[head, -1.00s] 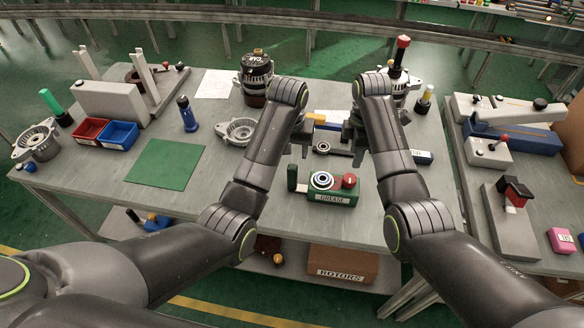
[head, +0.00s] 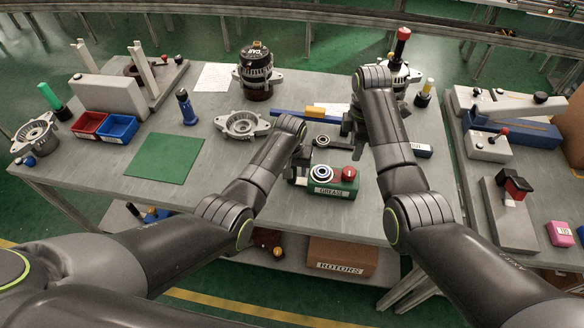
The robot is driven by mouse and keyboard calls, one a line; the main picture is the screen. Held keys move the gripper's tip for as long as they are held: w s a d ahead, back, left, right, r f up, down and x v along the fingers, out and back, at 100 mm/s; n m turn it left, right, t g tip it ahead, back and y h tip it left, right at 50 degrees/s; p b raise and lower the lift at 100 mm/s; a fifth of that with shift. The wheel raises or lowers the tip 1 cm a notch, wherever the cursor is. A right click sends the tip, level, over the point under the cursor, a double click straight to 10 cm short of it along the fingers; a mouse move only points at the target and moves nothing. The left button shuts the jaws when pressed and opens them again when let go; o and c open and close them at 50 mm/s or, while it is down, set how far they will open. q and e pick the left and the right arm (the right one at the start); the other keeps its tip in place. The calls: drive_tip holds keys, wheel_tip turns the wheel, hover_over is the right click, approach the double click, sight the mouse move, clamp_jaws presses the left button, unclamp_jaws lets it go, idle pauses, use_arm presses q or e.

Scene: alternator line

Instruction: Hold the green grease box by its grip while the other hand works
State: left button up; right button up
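The green grease box (head: 345,189) stands on the table near its front edge, with a white GREASE label, a ringed round part (head: 322,173) and a red knob (head: 348,173) on top. My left gripper (head: 296,168) is down at the box's left end, where the grip is. The gripper covers most of the grip, and I cannot tell whether its fingers are closed on it. My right gripper (head: 351,127) hangs above the table behind the box, apart from it. I see nothing clearly held in it, and its finger gap is unclear.
A bearing arm (head: 325,142) and a blue tool with a yellow block (head: 315,112) lie behind the box. A metal housing (head: 242,124) and an alternator (head: 256,72) stand to the left. The green mat (head: 165,158) is bare. A second bench (head: 470,165) is at right.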

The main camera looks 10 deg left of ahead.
use_arm(q)
clamp_jaws()
idle(0.4)
